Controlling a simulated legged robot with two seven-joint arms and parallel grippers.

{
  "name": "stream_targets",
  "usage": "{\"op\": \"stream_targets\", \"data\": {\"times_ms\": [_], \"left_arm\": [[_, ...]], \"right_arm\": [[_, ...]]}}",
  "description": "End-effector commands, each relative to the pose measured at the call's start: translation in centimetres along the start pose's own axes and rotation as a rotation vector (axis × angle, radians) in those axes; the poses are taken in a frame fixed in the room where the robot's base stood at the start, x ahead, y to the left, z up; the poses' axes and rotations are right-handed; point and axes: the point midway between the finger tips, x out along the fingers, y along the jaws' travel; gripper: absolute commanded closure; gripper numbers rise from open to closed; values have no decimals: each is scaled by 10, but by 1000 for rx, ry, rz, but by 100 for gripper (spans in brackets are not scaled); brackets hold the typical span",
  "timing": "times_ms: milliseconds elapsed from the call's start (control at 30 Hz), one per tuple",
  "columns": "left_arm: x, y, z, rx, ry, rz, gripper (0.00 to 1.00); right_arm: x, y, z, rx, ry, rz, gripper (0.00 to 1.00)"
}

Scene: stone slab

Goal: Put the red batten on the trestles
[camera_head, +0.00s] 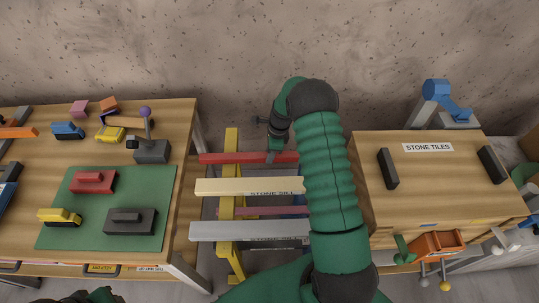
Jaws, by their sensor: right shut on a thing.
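The red batten (230,158) lies level, left to right, across the far part of the yellow trestle (231,142). I cannot tell whether it touches the trestle top or is just above it. My right gripper (272,155) is shut on the red batten, right of the yellow trestle. My right arm hides the batten's right end and whatever supports stand there. A cream batten (215,187) and a grey batten (212,231) lie parallel to it, nearer to me, across the same trestle. My left gripper is not clearly in view.
A wooden table (180,122) with toy vehicles, blocks and a green mat (60,205) stands on the left. A wooden box (435,205) labelled "STONE TILES", with two black handles, stands on the right. A concrete wall (230,50) closes the back.

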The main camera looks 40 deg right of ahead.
Motion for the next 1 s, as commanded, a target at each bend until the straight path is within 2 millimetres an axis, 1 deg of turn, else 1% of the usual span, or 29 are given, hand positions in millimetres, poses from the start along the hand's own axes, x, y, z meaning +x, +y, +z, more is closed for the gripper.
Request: {"op": "stream_targets", "data": {"times_ms": [33,167,200,333,367,633,733,867,1000], "left_arm": [[-1,0,0,0,0,0,64],[0,0,0,1,0,0,64],[0,0,0,1,0,0,64],[0,0,0,1,0,0,64],[0,0,0,1,0,0,64],[0,0,0,0,0,0,64],[0,0,0,0,0,0,64],[2,0,0,1,0,0,64],[4,0,1,0,0,0,64]], "right_arm": [[3,0,0,0,0,-1,100],[3,-1,0,-1,0,-2,100],[4,0,0,-1,1,-1,69],[3,0,2,-1,2,-2,52],[3,0,2,-1,2,-2,49],[2,0,0,0,0,-1,49],[-5,-1,1,0,0,-4,49],[-31,-2,1,0,-1,-7,49],[-69,-2,1,0,-1,-8,49]]}}
